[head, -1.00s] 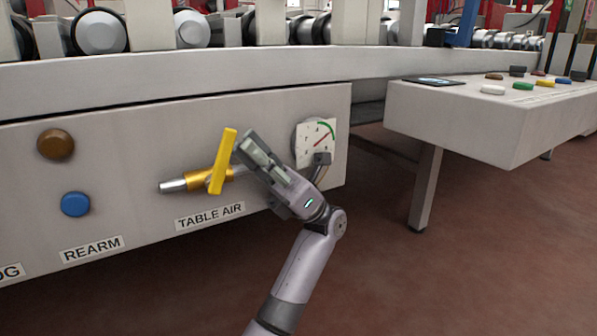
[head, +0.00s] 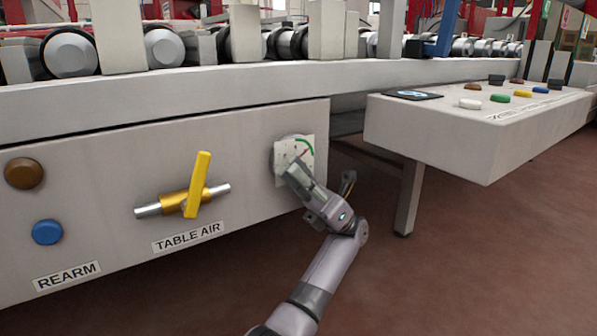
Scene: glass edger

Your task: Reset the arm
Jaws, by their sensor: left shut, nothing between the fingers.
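My left gripper (head: 294,174) is shut and empty. Its fingertips are in front of the lower part of the pressure gauge (head: 304,148) and cover some of it; I cannot tell whether they touch. The yellow valve handle (head: 199,182) stands steeply upright, crosswise to its brass and silver pipe, above the TABLE AIR label (head: 188,237). The gripper is to the right of the handle, apart from it. My right gripper is not in view.
A brown button (head: 24,173) and a blue button (head: 47,232) are on the panel at left, with a REARM label (head: 67,275). A control desk (head: 440,135) with several coloured buttons juts out at right. The red-brown floor below is clear.

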